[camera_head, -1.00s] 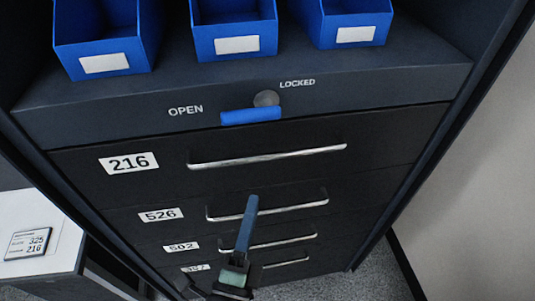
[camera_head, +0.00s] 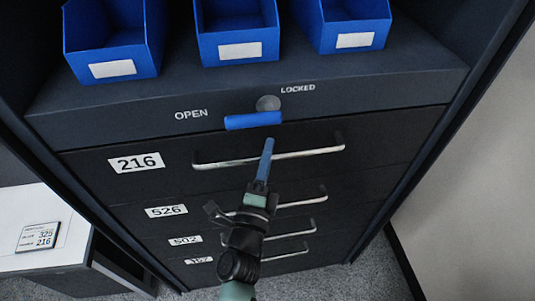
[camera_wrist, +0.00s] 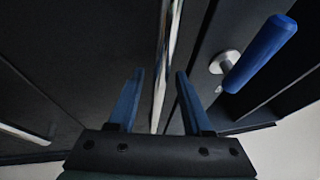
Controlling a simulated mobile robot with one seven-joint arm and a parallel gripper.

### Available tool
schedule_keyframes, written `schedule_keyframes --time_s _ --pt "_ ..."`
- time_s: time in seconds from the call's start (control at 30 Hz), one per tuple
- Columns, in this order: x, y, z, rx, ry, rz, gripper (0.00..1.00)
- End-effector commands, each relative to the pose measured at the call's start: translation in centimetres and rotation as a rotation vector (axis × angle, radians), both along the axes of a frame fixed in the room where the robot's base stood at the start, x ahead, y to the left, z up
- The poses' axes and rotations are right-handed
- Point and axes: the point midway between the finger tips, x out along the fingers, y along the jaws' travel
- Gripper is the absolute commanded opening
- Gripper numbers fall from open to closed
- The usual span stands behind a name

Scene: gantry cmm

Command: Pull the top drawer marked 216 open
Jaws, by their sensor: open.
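The top drawer (camera_head: 390,132) is dark, with a white 216 label (camera_head: 136,163) at its left, and looks shut. Its long silver bar handle (camera_head: 310,153) runs across the front in the head view. My gripper (camera_head: 266,152) is at the handle's middle. In the wrist view, the blue fingers of my gripper (camera_wrist: 158,88) are open and the handle (camera_wrist: 166,40) runs between them, apart from both as far as I can tell. Above the drawer, the blue lock lever (camera_head: 253,120) lies level below a round knob (camera_head: 268,103), between the words OPEN and LOCKED.
Drawers 526 (camera_head: 166,211), 502 and one more sit below, all shut. Several blue bins (camera_head: 235,45) stand on the shelf above. A white table (camera_head: 60,255) at the lower left carries a card reading 325 and 216 (camera_head: 38,237). A pale wall is at the right.

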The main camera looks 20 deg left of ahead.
Motion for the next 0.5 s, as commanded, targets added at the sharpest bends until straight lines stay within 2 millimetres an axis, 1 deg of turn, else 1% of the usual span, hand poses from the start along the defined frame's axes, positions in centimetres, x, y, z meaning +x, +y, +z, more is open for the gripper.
schedule_keyframes --time_s 0.13,0.17,0.3,0.37,0.4,0.43,0.5 --pt "-0.01 0.00 -0.03 0.000 0.000 0.000 0.50" --pt "-0.01 -0.01 -0.02 0.000 0.000 0.000 0.48" --pt "-0.02 -0.01 -0.03 0.000 0.000 0.000 0.23" --pt "-0.03 -0.02 -0.03 0.000 0.000 0.000 0.12" --pt "-0.03 -0.02 -0.03 -0.001 0.000 0.000 0.05" --pt "-0.03 -0.02 -0.03 -0.001 0.000 0.000 0.00" --pt "-0.04 -0.02 -0.03 -0.001 0.000 0.000 0.00"
